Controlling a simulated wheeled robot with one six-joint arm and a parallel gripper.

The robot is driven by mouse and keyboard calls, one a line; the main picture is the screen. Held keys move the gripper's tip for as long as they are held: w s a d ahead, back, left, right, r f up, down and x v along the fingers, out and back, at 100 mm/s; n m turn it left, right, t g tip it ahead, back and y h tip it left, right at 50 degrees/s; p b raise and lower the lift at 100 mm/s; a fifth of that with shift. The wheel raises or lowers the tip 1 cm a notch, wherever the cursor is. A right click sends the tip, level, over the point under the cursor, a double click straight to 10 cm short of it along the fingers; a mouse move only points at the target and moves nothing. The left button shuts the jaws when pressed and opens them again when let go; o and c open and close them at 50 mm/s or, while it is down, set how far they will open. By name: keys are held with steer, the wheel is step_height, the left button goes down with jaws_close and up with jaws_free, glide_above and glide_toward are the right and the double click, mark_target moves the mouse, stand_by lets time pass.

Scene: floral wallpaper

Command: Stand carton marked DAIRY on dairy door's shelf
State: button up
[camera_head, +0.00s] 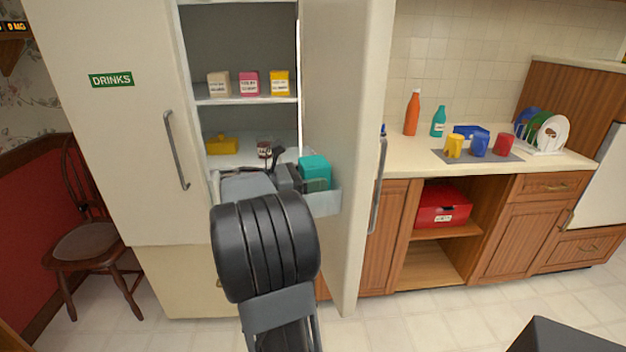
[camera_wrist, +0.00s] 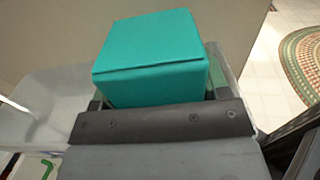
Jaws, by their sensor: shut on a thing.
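A teal carton (camera_head: 315,171) is at the open fridge door, and it also shows in the wrist view (camera_wrist: 150,60). No lettering shows on the faces in view. My gripper (camera_head: 300,178) is shut on the carton. The carton is upright, at or just inside the clear door shelf (camera_head: 325,203); the shelf's walls show on both sides of it in the wrist view (camera_wrist: 35,115). Whether its base touches the shelf floor is hidden. The open fridge door (camera_head: 345,120) stands behind the carton to the right.
Several small cartons (camera_head: 248,84) stand on the upper fridge shelf. A yellow item (camera_head: 222,144) and a small dark jar (camera_head: 264,149) are on the lower shelf. The closed door marked DRINKS (camera_head: 111,79) is left; a counter (camera_head: 410,150) with bottles and mugs is right.

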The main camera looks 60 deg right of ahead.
steer(key=o, duration=1.1)
steer(key=shift+w+a+r, duration=0.1)
steer(key=shift+w+a, duration=0.05)
steer(key=v, duration=1.1)
steer(key=s+a+f+m+t+y, duration=0.1)
steer(key=a+f+m+t+y, duration=0.4)
steer(key=a, duration=0.9)
steer(key=s+a+f+m+t+y, duration=0.2)
steer(key=a+f+m+t+y, duration=0.2)
steer(key=a+f+t+y, duration=0.4)
steer(key=a+f+t, duration=0.2)
steer(key=a+f, duration=0.1)
steer(key=a, duration=0.4)
steer(key=shift+m+p, duration=0.35)
steer(key=shift+m, duration=0.05)
